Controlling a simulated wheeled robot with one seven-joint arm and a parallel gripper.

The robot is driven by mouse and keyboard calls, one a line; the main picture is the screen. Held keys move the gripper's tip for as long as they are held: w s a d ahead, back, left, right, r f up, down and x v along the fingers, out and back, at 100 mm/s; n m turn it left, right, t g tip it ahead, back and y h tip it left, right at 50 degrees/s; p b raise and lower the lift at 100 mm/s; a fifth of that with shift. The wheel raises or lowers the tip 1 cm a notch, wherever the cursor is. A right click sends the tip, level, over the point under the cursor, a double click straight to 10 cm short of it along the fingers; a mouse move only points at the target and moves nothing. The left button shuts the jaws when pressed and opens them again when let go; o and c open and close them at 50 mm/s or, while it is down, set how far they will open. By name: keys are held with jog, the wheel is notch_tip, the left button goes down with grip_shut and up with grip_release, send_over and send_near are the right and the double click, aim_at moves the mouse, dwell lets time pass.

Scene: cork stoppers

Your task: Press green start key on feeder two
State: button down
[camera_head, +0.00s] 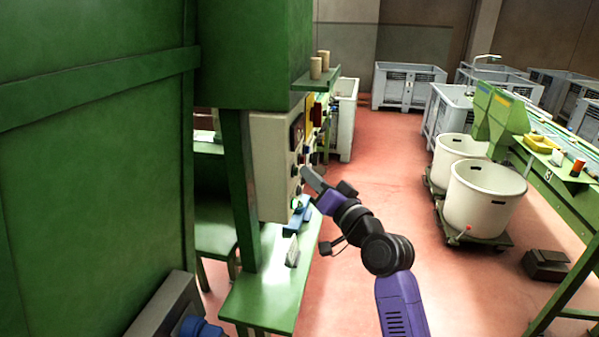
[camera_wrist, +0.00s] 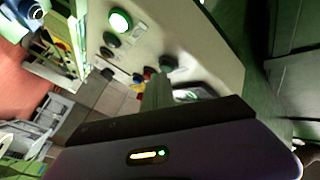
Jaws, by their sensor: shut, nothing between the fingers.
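A cream control box (camera_head: 275,165) hangs on the green machine and is seen nearly edge-on in the head view. A lit green key (camera_head: 296,204) shows low on its face. In the wrist view a bright green key (camera_wrist: 120,21) glows at the upper left of the panel (camera_wrist: 205,45), among dark buttons and a red one. My gripper (camera_head: 308,174) is shut and empty, close in front of the panel and above the lit key in the head view. Its fingers (camera_wrist: 158,92) point at the panel, apart from the glowing key. Contact with the panel cannot be told. I cannot read any feeder number.
A green ledge (camera_head: 262,290) with a small white card lies under the box. Two corks (camera_head: 316,68) stand on a shelf above. White tubs (camera_head: 485,200) and a green conveyor table (camera_head: 560,190) stand to the right. Red floor between is clear.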

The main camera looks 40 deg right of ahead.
jog(key=shift+s+d+b, duration=0.3)
jog(key=shift+s+d, duration=0.15)
jog(key=shift+s, duration=0.2)
jog(key=s+d+b, duration=0.1)
jog(key=s, duration=0.1)
jog(key=s+d, duration=0.2)
jog(key=shift+b, duration=0.4)
dwell(0.7)
